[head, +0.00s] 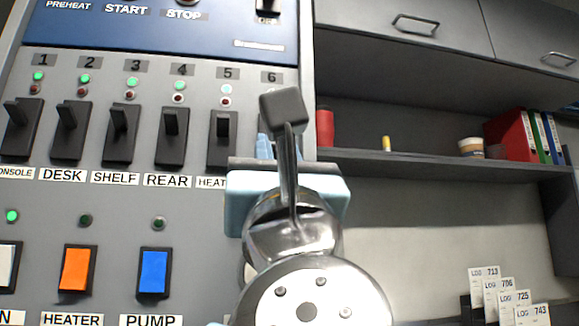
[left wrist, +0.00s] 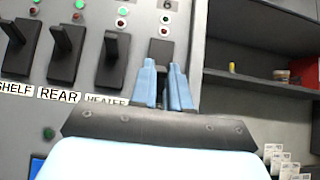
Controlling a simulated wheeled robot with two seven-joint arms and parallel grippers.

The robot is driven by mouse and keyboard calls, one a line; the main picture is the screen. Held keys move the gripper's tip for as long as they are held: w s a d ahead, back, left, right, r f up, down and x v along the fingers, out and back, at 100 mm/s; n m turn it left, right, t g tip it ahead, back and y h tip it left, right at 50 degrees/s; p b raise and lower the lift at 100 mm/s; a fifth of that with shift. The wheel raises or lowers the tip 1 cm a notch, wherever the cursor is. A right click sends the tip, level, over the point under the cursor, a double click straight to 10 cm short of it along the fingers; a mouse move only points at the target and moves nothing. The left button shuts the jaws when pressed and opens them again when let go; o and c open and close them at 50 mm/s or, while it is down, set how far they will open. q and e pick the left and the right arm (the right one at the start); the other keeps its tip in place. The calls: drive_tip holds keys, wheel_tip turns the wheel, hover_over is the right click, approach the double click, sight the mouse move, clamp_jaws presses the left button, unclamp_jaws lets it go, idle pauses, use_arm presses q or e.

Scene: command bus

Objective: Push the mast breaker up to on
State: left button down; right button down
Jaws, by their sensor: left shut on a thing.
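The breaker under number 6 (left wrist: 161,49) is the last in the row on the grey panel. It shows in the left wrist view as a dark plate behind my fingers. In the head view my gripper and wrist cover most of it, and its name label is hidden. My left gripper (left wrist: 163,83) has its blue fingers at this breaker, shut with a narrow gap on its lever. The lever itself is mostly hidden between the fingers. In the head view the gripper (head: 265,146) shows only in part. My right gripper is not in view.
Breaker 5 (head: 222,140) stands close to the left of my fingers, with several more breakers further left. Below are an orange heater switch (head: 76,269) and a blue pump switch (head: 154,272). A shelf (head: 400,164) with binders is at the right.

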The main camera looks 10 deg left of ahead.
use_arm(q)
drive_tip(key=shift+s+d+r+g+h+p, duration=0.15)
drive_tip(key=shift+r+g+h+p, duration=0.25)
drive_tip(key=shift+g+p, duration=0.85)
drive_tip(key=shift+s+a+r+g+h+p, duration=0.1)
drive_tip(key=shift+r+g+h+p, duration=0.35)
drive_tip(key=shift+g+p, duration=0.85)
drive_tip(key=shift+s+d+r+g+h+p, duration=0.2)
drive_tip(key=shift+r+g+p, duration=0.45)
drive_tip(key=shift+p, duration=1.05)
drive_tip(key=shift+a+f, duration=0.1)
drive_tip(key=shift+f, duration=0.05)
drive_tip(key=c, duration=1.1)
unclamp_jaws()
drive_tip(key=shift+w, duration=0.1)
